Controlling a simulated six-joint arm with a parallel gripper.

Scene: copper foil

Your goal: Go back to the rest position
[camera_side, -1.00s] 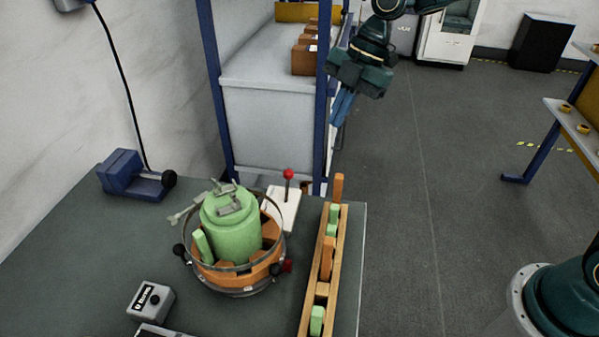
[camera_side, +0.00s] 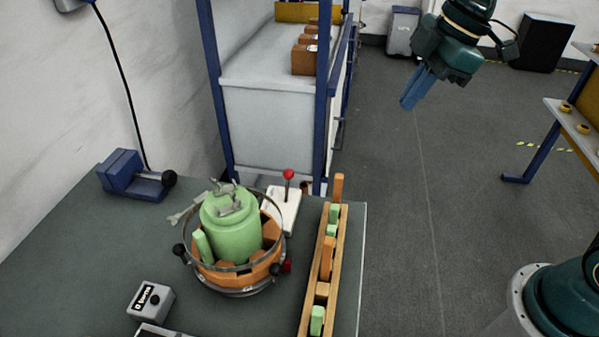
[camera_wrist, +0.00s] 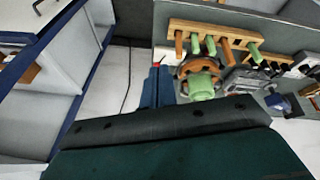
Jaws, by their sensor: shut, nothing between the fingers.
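My gripper (camera_side: 411,101) hangs in the air at the upper right of the side view, over open floor. Its blue fingers are together and empty, pointing down and to the left. They also show in the wrist view (camera_wrist: 158,85). The gripper is well apart from the workbench (camera_side: 75,262) and everything on it. On the bench, a green cylindrical part (camera_side: 231,228) stands inside an orange ring-shaped fixture (camera_side: 243,279) with a metal band around it. It also shows in the wrist view (camera_wrist: 203,88).
A wooden rack (camera_side: 303,322) with green and orange pieces runs along the bench's right edge. A red-knobbed lever (camera_side: 289,174) and blue device (camera_side: 126,176) stand at the back. Blue-framed shelving (camera_side: 268,127) stands behind. A shelf unit (camera_side: 570,114) is at the right. Floor between is clear.

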